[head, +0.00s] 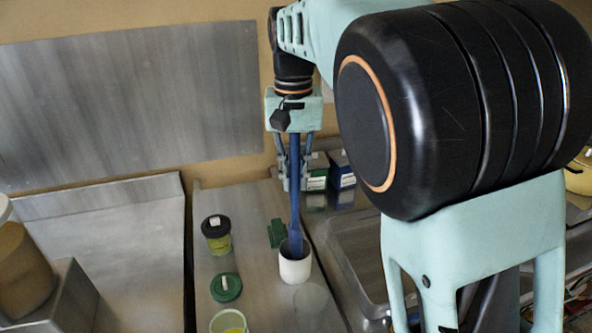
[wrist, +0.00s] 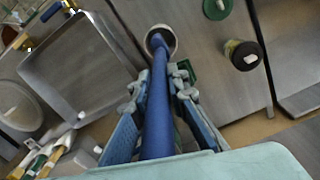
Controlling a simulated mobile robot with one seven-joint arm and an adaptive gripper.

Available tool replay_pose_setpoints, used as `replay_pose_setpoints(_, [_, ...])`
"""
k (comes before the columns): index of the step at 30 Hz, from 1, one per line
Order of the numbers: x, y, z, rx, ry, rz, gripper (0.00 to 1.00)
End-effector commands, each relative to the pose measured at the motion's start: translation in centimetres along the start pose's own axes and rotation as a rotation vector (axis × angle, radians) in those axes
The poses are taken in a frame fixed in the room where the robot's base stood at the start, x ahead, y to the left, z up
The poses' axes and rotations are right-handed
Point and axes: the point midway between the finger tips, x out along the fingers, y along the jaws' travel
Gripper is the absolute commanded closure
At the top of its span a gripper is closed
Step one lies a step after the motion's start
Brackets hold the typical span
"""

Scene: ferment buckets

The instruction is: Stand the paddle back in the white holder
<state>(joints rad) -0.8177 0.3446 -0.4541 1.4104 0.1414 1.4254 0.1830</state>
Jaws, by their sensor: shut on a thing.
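The blue paddle (head: 295,190) stands upright in my gripper (head: 291,186), which is shut on its shaft. Its lower end is at the mouth of the white holder (head: 295,267), and in the head view it appears to reach inside the rim. In the wrist view the paddle (wrist: 158,110) runs between the fingers (wrist: 160,80) towards the holder (wrist: 161,36), with its far end over or inside the opening. How deep the paddle's end sits, and whether it touches the holder's floor, is hidden by the holder's wall.
A dark-lidded jar (head: 216,234), a green lid (head: 226,287) and an open jar (head: 229,322) stand left of the holder. A green item (head: 277,233) lies just behind it. A sink basin (head: 352,262) is to the right. Small boxes (head: 342,170) stand behind.

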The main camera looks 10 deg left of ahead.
Motion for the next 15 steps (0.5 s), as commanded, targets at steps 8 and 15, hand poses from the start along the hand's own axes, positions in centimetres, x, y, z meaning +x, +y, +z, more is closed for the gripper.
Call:
replay_pose_setpoints(8, [2.5,0.0,0.0,0.001,0.000,0.000,1.00])
replay_pose_setpoints(15, [3.8,0.0,-0.1,0.000,0.001,0.000,1.00])
